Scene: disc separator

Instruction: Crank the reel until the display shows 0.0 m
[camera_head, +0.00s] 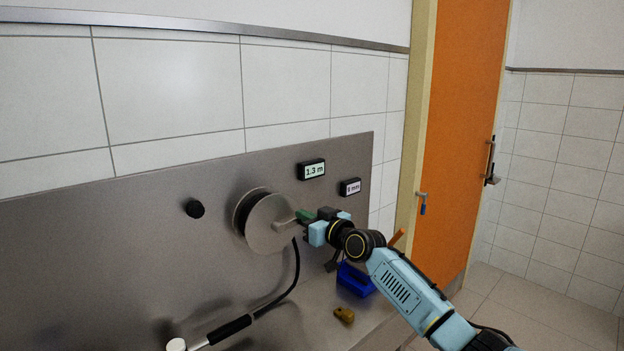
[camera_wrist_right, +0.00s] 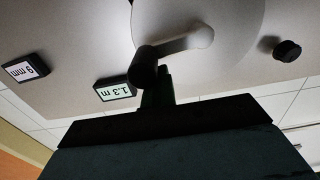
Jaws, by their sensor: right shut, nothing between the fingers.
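The reel (camera_head: 263,224) is a grey round disc on the metal wall panel. Its crank arm (camera_head: 284,223) points right, towards my gripper. In the right wrist view the crank arm (camera_wrist_right: 180,46) ends in a dark round handle (camera_wrist_right: 146,70). The display (camera_head: 312,169) above right of the reel reads 1.3 m; it also shows upside down in the right wrist view (camera_wrist_right: 115,92). My right gripper (camera_head: 304,216) is shut with nothing between its fingers. Its fingertips (camera_wrist_right: 162,74) are right beside the handle; whether they touch cannot be told. My left gripper is out of view.
A second small display (camera_head: 350,187) in mm sits right of the first. A black knob (camera_head: 194,208) is left of the reel. A black hose (camera_head: 291,280) hangs down to a wand (camera_head: 229,329). A blue bin (camera_head: 355,280) and a brown piece (camera_head: 344,315) lie below my right arm.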

